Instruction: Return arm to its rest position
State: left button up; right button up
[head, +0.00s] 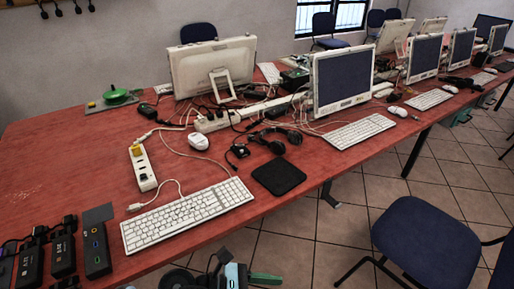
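Teal, white and black parts that look like mine show at the bottom edge of the head view, below the table's front edge. I see no fingertips of either gripper there. Both grippers appear to be out of view, and nothing shows as held. On the red table (60,175), a black box with coloured marks (95,252) stands at the lower left. Next to it are several black blocks with plugs and cables (62,257). A white power strip (144,172) with a yellow plug (136,150) lies behind them.
A white keyboard (185,215), a black mouse pad (278,176), a white mouse (198,141) and headphones (280,138) occupy the middle. Monitors (342,78) and loose cables stand behind. A green disc (115,95) sits at the back left. A blue chair (425,240) stands right of the table.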

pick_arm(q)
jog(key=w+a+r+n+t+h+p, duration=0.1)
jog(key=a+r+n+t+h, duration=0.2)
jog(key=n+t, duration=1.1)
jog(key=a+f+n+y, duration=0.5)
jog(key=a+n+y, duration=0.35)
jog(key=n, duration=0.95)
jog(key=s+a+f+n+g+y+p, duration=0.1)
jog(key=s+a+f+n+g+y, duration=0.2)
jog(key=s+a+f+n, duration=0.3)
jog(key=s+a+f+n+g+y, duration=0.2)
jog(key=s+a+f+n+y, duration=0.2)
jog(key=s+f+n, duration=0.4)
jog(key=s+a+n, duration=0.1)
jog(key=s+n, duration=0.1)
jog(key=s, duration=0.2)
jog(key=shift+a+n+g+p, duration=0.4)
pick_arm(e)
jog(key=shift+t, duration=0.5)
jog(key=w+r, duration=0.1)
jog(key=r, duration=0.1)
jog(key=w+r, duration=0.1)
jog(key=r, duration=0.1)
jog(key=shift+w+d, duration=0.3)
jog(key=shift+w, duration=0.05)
